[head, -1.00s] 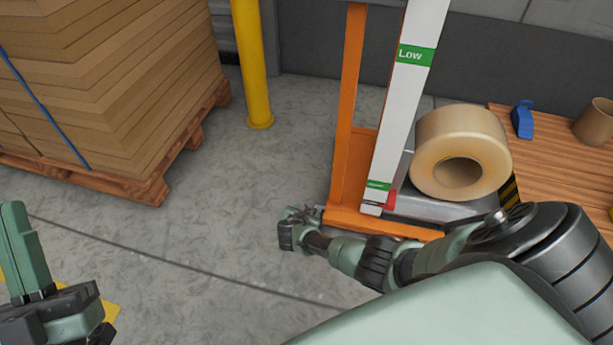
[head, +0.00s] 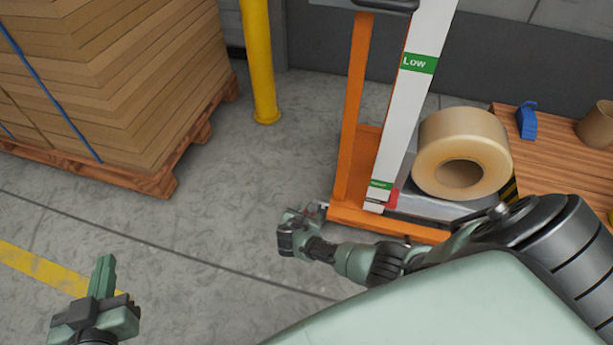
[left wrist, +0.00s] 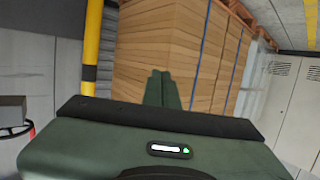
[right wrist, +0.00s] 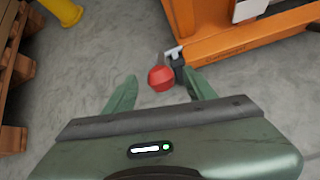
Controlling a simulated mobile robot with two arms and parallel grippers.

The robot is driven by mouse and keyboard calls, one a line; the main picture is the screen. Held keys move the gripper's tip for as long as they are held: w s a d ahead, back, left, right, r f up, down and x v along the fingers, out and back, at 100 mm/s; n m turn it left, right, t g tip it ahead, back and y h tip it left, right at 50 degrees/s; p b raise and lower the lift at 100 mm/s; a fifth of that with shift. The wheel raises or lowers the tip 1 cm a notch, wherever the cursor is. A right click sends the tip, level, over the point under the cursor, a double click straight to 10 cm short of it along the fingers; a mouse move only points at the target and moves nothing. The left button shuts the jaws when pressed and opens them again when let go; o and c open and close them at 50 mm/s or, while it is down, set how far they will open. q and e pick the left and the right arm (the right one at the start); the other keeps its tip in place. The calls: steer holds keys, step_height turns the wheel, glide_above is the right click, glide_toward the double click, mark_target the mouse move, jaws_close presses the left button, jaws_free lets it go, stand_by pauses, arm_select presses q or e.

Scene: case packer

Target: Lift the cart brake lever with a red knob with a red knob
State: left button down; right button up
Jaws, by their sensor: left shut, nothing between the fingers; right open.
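The brake lever's red knob (right wrist: 160,78) shows in the right wrist view, on a short dark lever arm (right wrist: 178,62) beside the base of the orange cart (right wrist: 235,42). My right gripper (right wrist: 160,84) is open, with the knob in the gap between its fingertips; I cannot tell whether either finger touches it. In the head view my right gripper (head: 305,220) is low, by the left front corner of the orange cart (head: 352,160), and hides most of the lever. My left gripper (head: 105,268) is shut and empty, away over the floor; its closed fingers show in the left wrist view (left wrist: 161,88).
A pallet (head: 150,182) of stacked cardboard (head: 120,90) stands at the left, with a yellow post (head: 258,60) behind. A big tape roll (head: 462,155) sits on the cart's right side, near a wooden table (head: 560,150). The floor between pallet and cart is clear.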

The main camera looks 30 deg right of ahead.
arm_select(q)
steer(key=s+f+g, duration=0.1)
steer(key=s+a+f+g, duration=0.1)
steer(key=f, duration=0.1)
steer(key=s+f+g+y, duration=0.1)
steer(key=f, duration=0.1)
steer(key=shift+a+p, duration=0.25)
steer(key=shift+p, duration=0.15)
arm_select(e)
steer(key=shift+v, duration=0.9)
steer(key=shift+a, duration=0.1)
